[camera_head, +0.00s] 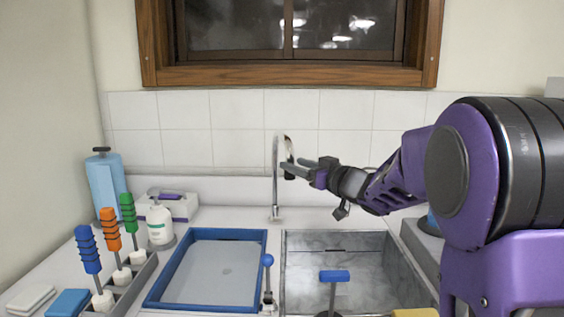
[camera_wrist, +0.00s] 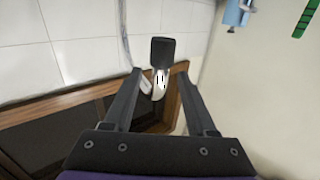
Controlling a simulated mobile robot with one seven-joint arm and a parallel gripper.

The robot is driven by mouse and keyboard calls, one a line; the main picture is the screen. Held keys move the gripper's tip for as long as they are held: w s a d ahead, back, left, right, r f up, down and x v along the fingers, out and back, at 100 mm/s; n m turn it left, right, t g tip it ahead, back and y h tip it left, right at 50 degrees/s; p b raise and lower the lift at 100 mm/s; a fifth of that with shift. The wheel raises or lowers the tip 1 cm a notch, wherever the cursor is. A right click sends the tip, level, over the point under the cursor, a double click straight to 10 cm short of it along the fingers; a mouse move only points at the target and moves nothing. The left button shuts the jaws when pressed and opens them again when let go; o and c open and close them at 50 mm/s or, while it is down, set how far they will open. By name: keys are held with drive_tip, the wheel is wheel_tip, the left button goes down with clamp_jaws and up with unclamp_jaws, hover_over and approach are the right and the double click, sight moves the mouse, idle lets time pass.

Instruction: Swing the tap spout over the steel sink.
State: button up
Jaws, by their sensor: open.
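The chrome tap (camera_head: 275,185) rises from the counter behind the gap between the blue-rimmed basin and the steel sink. Its gooseneck curves over to a spout with a black end (camera_head: 290,172), pointing down. The steel sink (camera_head: 340,242) is at the right of centre. My gripper (camera_head: 284,169) reaches in from the right at the height of the spout end. In the wrist view the black spout end (camera_wrist: 163,50) and its chrome neck (camera_wrist: 160,84) lie between the two spread fingers. My gripper (camera_wrist: 158,70) is open; contact with the spout cannot be told.
The blue-rimmed basin (camera_head: 254,262) is left of the sink. A rack of coloured-handled tools (camera_head: 135,275), a white pump bottle (camera_head: 160,225) and a blue canister (camera_head: 104,185) are at left.

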drive_tip(key=x, duration=0.6)
drive_tip(key=shift+c, duration=0.4)
clamp_jaws()
idle(1.0)
